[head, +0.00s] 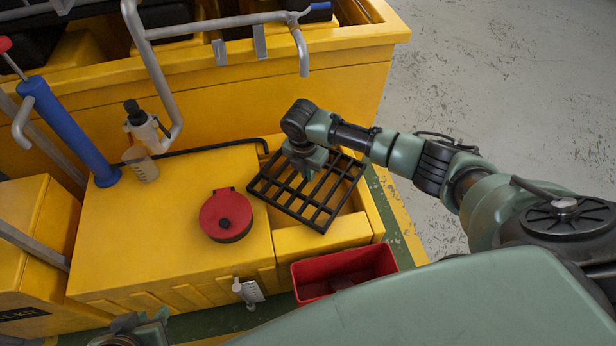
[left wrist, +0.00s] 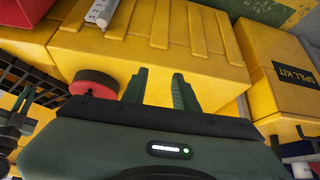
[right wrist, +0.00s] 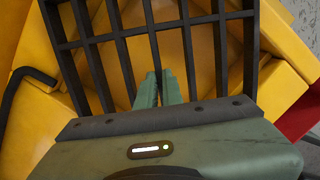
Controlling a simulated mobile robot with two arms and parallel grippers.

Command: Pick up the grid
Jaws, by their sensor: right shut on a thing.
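The grid (head: 322,205) is a dark rectangular lattice over an open recess at the right end of the yellow box top in the head view. In the right wrist view the grid (right wrist: 152,40) spans the upper part of the picture. My right gripper (head: 306,176) is over the grid, its fingertips (right wrist: 159,76) close together on one of its bars. I cannot tell whether the grid rests on the recess rim or hangs just above it. My left gripper (left wrist: 158,80) is open and empty in front of the box; only part of it (head: 135,330) shows at the head view's bottom edge.
A red round lid (head: 222,212) lies on the yellow box (head: 150,235), left of the grid. A red bin (head: 318,277) stands in front. A blue cylinder (head: 65,128), a bottle (head: 143,128) and a beaker (head: 141,164) are at the left. Grey floor (head: 490,80) is clear at right.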

